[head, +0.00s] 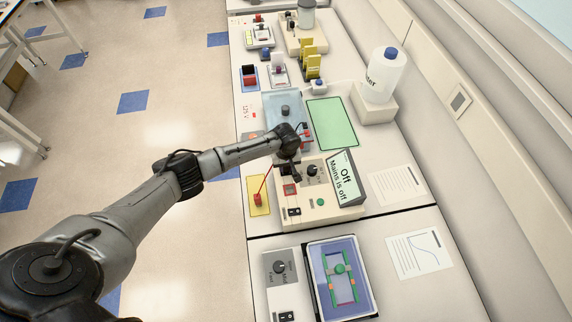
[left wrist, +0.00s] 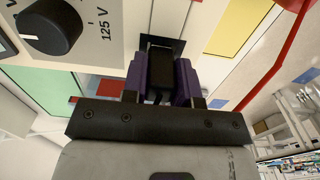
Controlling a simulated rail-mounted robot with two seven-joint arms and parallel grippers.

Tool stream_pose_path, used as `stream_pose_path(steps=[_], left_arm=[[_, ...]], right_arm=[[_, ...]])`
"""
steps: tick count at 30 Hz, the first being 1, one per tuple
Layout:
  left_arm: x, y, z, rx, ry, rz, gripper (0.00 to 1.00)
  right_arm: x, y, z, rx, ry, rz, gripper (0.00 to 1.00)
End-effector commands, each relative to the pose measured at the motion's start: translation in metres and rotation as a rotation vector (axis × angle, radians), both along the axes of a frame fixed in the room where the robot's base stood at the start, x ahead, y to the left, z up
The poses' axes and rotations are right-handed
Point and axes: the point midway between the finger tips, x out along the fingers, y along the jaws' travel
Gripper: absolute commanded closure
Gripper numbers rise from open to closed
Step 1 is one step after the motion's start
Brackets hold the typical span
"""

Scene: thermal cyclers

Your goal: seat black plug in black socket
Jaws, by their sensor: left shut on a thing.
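My left gripper (head: 296,166) is over the left part of the cream power unit (head: 322,207). In the left wrist view, its purple fingers (left wrist: 160,82) are shut on the black plug (left wrist: 160,70). The plug's far end is at the dark square of the black socket (left wrist: 174,45) on the unit's face. I cannot tell whether the plug is touching, partly in or just short of the socket. In the head view, my gripper hides the plug and most of the socket. My right gripper is not in view.
The unit has a dial (left wrist: 50,27) and a screen (head: 345,178) reading "Off, Mains is off". A red plug (head: 257,198) stands on a yellow mat (head: 259,209), with a red lead (left wrist: 285,55) rising from it. A green mat (head: 333,124) is clear.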

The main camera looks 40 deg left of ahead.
Motion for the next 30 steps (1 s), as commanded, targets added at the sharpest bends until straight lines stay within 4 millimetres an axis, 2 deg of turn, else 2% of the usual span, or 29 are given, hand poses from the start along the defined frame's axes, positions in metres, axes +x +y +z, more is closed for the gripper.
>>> stream_pose_path(steps=[3,4,13,23,26,30], left_arm=[[0.000,0.000,-0.004,0.000,0.000,0.000,1.00],[0.000,0.000,-0.003,0.000,0.000,0.000,0.71],[0.000,0.000,-0.002,0.000,0.000,0.000,0.43],[0.000,0.000,0.004,0.000,0.000,0.000,0.43],[0.001,0.000,0.016,0.000,-0.002,-0.001,0.43],[0.001,0.000,0.042,-0.001,-0.003,-0.001,0.43]], right_arm=[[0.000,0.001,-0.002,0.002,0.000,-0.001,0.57],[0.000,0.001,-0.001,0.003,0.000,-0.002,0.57],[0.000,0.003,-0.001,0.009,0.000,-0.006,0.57],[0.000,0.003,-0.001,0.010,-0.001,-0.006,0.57],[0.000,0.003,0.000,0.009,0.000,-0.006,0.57],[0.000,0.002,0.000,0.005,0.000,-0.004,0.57]])
